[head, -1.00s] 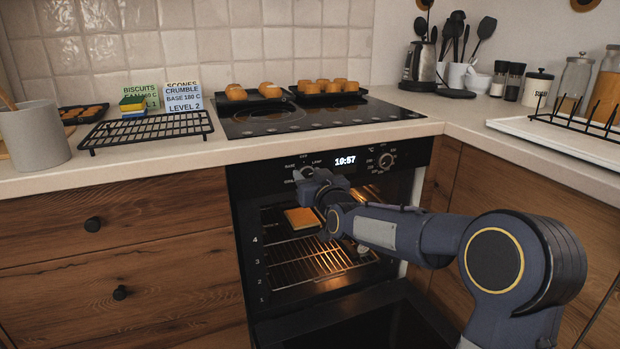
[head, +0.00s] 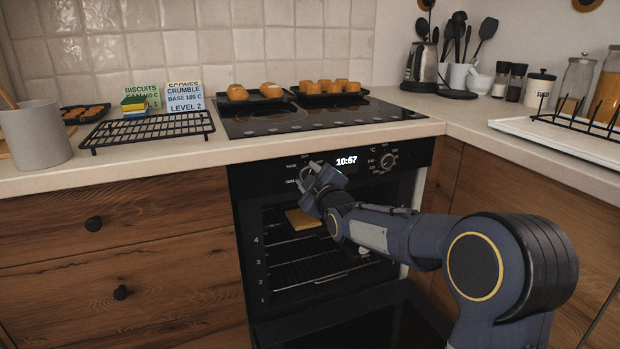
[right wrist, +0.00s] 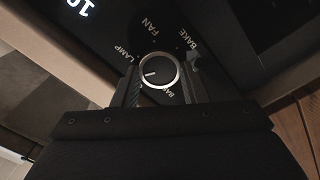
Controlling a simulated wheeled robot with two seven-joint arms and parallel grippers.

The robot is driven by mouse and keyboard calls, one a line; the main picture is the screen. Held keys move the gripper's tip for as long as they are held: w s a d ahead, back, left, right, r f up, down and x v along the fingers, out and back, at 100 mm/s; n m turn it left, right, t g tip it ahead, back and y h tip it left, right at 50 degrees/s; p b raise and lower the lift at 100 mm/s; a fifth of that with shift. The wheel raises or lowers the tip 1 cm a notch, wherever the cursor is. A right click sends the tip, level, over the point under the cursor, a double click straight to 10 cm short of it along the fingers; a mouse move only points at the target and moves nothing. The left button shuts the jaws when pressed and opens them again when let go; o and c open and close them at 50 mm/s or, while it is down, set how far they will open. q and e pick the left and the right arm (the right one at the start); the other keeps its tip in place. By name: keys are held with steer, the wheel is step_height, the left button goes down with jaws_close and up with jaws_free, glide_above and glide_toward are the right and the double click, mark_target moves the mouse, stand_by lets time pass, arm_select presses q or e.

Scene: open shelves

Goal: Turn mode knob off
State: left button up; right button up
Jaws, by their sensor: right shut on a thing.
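The mode knob (right wrist: 158,72) is a round dial with a silver rim and a white pointer line, on the black oven panel. In the right wrist view the pointer points left, toward my finger, below the LAMP label. FAN, BAKE and BASE labels also show around the dial. My right gripper (head: 309,174) is at the panel, left of the clock display, with its fingers shut on opposite sides of the knob. In the head view the gripper mostly hides the knob. My left gripper is out of view.
The oven door (head: 350,325) hangs open below my right arm. The temperature knob (head: 387,161) is right of the clock (head: 347,160). Trays of buns and a wire rack (head: 150,131) stand above.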

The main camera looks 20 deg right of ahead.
steer(key=n, duration=0.5)
steer(key=shift+f, duration=0.15)
steer(key=shift+b, duration=0.3)
stand_by(0.3)
steer(key=o, duration=1)
steer(key=shift+n, duration=0.3)
steer(key=s, duration=0.2)
steer(key=s+p, duration=0.1)
steer(key=s, duration=0.2)
steer(key=s+p, duration=0.1)
steer(key=s, duration=0.1)
steer(key=shift+s+a, duration=0.25)
steer(key=shift+s, duration=0.15)
